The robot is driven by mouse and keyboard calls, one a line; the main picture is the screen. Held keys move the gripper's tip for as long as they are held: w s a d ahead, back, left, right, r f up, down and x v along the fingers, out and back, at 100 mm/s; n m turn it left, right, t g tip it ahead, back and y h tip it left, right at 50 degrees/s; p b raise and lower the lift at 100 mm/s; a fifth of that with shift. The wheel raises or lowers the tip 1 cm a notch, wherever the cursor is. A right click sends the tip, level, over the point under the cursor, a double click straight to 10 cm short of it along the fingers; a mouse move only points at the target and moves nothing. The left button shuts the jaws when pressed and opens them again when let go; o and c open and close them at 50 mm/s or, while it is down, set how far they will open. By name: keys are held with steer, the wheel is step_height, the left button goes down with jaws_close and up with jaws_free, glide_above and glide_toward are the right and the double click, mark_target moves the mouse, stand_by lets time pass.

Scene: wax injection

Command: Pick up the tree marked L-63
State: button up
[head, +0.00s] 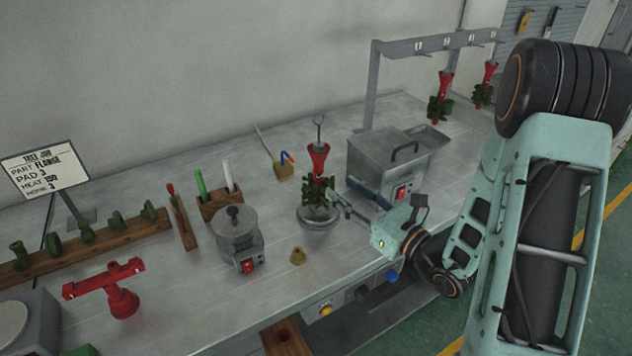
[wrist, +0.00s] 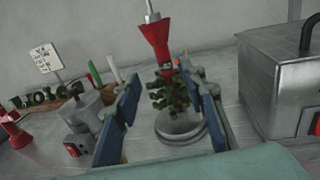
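A tree with a red cone-shaped top, a metal hook and green pieces around its stem stands upright over a round grey base in the head view (head: 318,160); it also shows in the wrist view (wrist: 156,42). No L-63 marking is readable on it. My gripper (head: 338,199) is just right of the tree's green part. In the wrist view my gripper (wrist: 160,85) is open, with one blue-padded finger at each side and the tree ahead between them. I see no clear contact. The round grey base (head: 318,221) is partly hidden by the tree.
A grey lidded tank (head: 385,160) stands close right of the tree. Two similar trees hang on a rack (head: 430,45) behind, one here (head: 441,97). A small pot (head: 236,235), a brass piece (head: 297,256) and a red fixture (head: 120,290) stand left. Bare table lies between them.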

mark_target(322, 170)
steer(key=x, duration=0.5)
steer(key=p+x, duration=0.1)
steer(key=x, duration=0.4)
steer(key=shift+w+r+p, duration=0.1)
steer(key=shift+w+p, duration=0.2)
steer(key=shift+w, duration=0.1)
steer(key=shift+d, duration=0.1)
jaws_close()
